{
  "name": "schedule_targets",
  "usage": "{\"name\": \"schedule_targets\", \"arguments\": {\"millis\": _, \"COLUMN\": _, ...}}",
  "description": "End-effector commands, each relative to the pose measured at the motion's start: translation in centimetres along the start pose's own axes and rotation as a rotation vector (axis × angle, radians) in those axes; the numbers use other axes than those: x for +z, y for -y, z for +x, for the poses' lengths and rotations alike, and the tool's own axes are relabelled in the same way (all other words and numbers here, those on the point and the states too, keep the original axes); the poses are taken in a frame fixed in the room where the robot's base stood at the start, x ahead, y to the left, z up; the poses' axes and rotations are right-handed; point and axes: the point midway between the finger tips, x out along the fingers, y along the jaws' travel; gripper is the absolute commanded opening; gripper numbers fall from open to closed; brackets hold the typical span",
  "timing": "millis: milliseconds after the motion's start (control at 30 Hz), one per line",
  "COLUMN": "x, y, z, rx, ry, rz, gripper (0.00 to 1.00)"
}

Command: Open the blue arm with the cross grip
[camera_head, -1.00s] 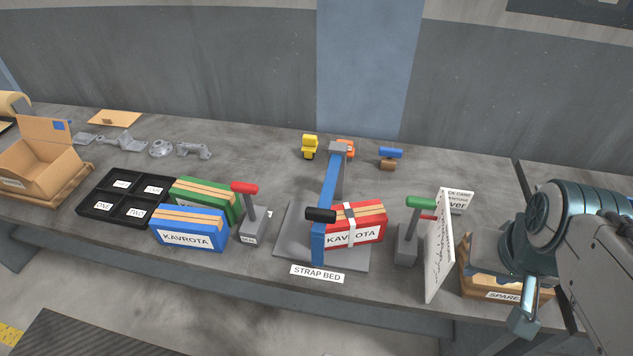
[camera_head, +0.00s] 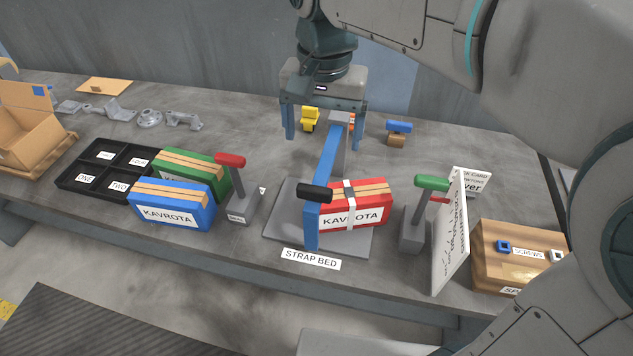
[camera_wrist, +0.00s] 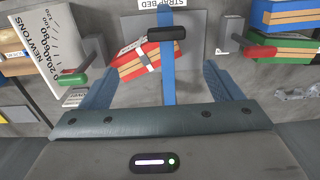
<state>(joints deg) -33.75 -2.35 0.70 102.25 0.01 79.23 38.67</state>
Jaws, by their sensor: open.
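The blue arm (camera_head: 327,158) runs across the strap bed (camera_head: 284,222) from a grey post (camera_head: 339,128) at the back towards the front. The arm lies beside the left side of a red KAVROTA case (camera_head: 357,204) with a white strap. My gripper (camera_head: 325,134) is open and empty, above the back of the strap bed, fingers pointing down. In the wrist view, the blue arm (camera_wrist: 168,75) and the black grip (camera_wrist: 167,33) show between and beyond the open fingers (camera_wrist: 160,85).
A red-handled lever (camera_head: 230,160) stands left of the bed and a green-handled lever (camera_head: 432,183) right of it. Blue (camera_head: 172,205) and green cases (camera_head: 192,170) lie left. A white card (camera_head: 450,232) and a cardboard box (camera_head: 515,260) stand right. Small yellow (camera_head: 310,118) and blue parts (camera_head: 398,127) lie behind.

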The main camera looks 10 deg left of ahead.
Motion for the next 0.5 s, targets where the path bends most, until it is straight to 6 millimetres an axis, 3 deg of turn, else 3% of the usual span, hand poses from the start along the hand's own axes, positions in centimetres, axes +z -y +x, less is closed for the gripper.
{"name": "schedule_targets", "arguments": {"millis": 100, "x": 0.2, "y": 1.4, "z": 0.4, "rx": 0.009, "ry": 0.012, "rz": 0.003, "gripper": 0.85}}
{"name": "schedule_targets", "arguments": {"millis": 233, "x": 0.2, "y": 1.5, "z": 1.5, "rx": 0.012, "ry": 0.015, "rz": 0.006, "gripper": 0.85}}
{"name": "schedule_targets", "arguments": {"millis": 500, "x": 0.3, "y": 1.4, "z": 7.0, "rx": 0.013, "ry": 0.017, "rz": 0.005, "gripper": 0.85}}
